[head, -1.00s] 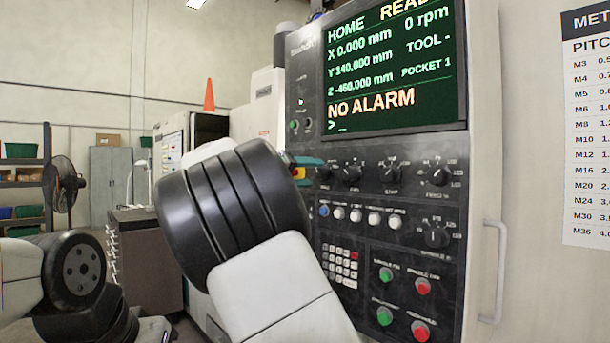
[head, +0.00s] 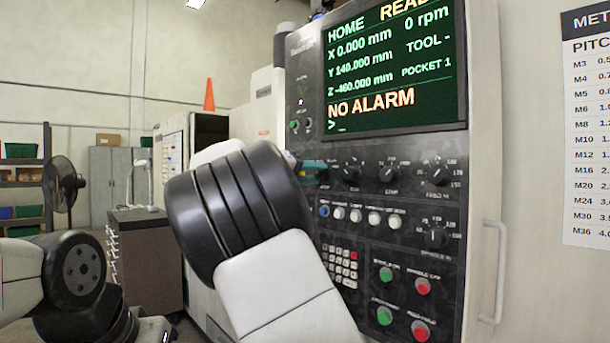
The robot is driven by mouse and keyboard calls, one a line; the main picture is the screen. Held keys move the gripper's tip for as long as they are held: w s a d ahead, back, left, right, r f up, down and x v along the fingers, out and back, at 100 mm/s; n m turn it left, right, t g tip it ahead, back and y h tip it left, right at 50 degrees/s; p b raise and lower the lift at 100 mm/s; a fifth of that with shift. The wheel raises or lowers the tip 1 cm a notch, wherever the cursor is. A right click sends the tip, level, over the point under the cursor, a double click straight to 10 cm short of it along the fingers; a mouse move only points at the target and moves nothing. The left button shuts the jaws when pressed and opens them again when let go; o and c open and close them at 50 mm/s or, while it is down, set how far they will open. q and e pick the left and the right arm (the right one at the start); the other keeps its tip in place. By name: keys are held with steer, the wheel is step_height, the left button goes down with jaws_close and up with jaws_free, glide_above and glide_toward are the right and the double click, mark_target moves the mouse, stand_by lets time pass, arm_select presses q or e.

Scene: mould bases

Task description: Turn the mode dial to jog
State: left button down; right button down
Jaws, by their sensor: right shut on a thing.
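The mode dial is the leftmost in the row of black dials under the screen; its knob is mostly hidden behind my right gripper (head: 314,171). My right gripper shows as a small teal piece beyond my black wrist, shut on the mode dial at the panel. The dial's pointer and label cannot be read. The machine's screen (head: 395,70) reads HOME at the top left and NO ALARM below. My left arm shows at the lower left, but its gripper is not in view.
Other black dials (head: 351,173) sit to the right of the gripper. A row of round buttons (head: 357,216), a keypad (head: 340,263) and green and red buttons (head: 423,286) lie below. A vertical handle (head: 495,272) stands at the panel's right.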

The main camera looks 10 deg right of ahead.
steer(key=n, duration=0.3)
steer(key=shift+n, duration=2.4)
steer(key=c, duration=1)
jaws_free()
steer(key=shift+c, duration=0.2)
